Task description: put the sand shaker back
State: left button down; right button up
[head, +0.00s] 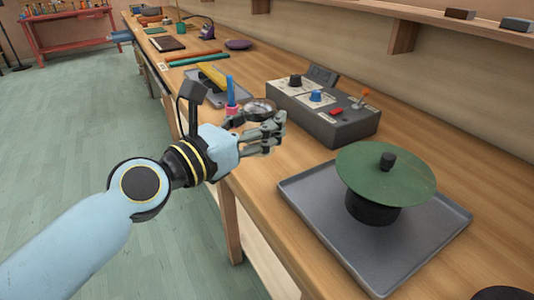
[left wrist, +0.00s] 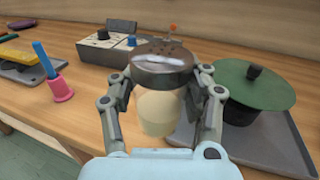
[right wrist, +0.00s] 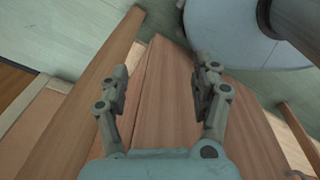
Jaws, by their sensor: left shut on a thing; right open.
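The sand shaker (left wrist: 164,66) has a round, perforated metal lid and a pale, see-through body. My left gripper (left wrist: 161,88) is shut on it, with a finger on each side of it. In the head view, my left gripper (head: 264,132) is at the bench's front edge, and the shaker's lid (head: 258,107) shows just behind the fingers; the body is mostly hidden there. In the left wrist view the shaker looks upright or nearly so. My right gripper (right wrist: 162,74) is open and empty in the right wrist view, with wooden surfaces beyond it.
A grey tray (head: 308,219) holds a black pot with a green lid (head: 380,172) at the right. A control box (head: 324,112) stands behind the shaker. A pink bell with a blue handle (head: 231,92) stands left of it. Bare bench lies between the box and the tray.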

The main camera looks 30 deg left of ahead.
pick_arm(q)
jog(key=w+a+f+b, duration=0.1)
jog(key=w+f+b, duration=0.1)
jog(key=w, duration=0.1)
jog(key=w+a+f+b, duration=0.2)
jog(key=w, duration=0.1)
jog(key=w+a+f+b, duration=0.1)
jog(key=w+f+b, duration=0.1)
jog(key=w, duration=0.2)
jog(key=shift+a+f, duration=0.2)
jog(key=shift+f, duration=0.2)
jog(key=shift+f+b, duration=2)
jog(key=shift+f, duration=0.1)
jog(key=c, duration=0.6)
grip_release()
jog(key=shift+o, duration=0.2)
jog(key=shift+r, duration=0.1)
jog(key=shift+r+p, duration=0.2)
jog(key=shift+p, duration=0.1)
jog(key=b+v, duration=0.1)
jog(key=v, duration=1.1)
